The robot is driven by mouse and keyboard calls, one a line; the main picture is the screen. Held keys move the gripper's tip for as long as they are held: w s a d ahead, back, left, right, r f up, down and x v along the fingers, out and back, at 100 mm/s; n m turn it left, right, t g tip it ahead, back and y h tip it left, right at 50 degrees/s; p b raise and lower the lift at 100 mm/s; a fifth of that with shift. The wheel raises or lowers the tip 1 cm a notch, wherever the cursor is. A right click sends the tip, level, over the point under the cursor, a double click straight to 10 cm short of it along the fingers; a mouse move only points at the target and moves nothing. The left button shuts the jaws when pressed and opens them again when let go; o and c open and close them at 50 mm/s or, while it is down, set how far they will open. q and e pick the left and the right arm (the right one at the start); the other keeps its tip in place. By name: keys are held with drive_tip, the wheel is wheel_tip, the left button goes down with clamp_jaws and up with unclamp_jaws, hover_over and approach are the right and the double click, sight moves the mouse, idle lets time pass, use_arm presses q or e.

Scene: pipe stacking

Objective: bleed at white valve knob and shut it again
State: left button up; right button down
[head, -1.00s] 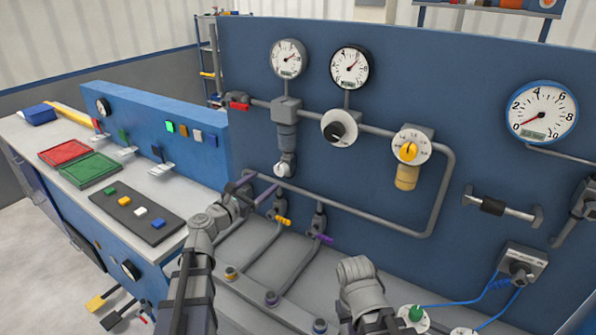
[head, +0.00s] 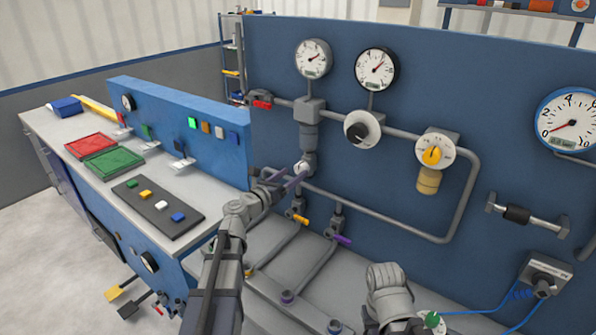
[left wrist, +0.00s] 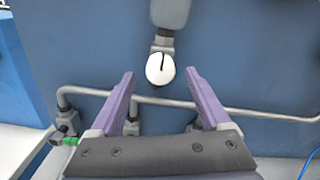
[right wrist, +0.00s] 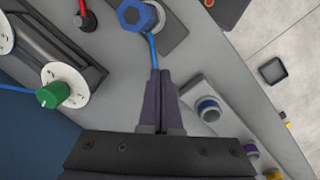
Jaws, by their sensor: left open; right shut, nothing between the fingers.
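The white valve knob (head: 303,168) sits at the bottom of a grey vertical fitting on the blue panel. In the left wrist view the knob (left wrist: 161,69) is a white disc with a dark slot line, lined up between my fingertips. My left gripper (head: 291,182) is open with purple fingers, just in front of and slightly below the knob. My right gripper (right wrist: 160,76) is shut and empty above the grey bench surface. In the head view its fingers are hidden behind my right arm.
A grey pipe runs across the panel below the knob, with a yellow-handled valve (head: 297,219) and a purple-handled valve (head: 341,239) underneath. Gauges and a yellow knob (head: 431,155) sit higher. A green knob (right wrist: 49,95) and a blue cap (right wrist: 137,16) lie near my right gripper.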

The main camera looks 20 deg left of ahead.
sight(299, 170)
use_arm(q)
drive_tip(key=x, duration=0.3)
drive_tip(key=shift+w+d, duration=0.1)
drive_tip(key=shift+w, duration=0.2)
drive_tip(key=shift+s, duration=0.1)
clamp_jaws()
idle(0.3)
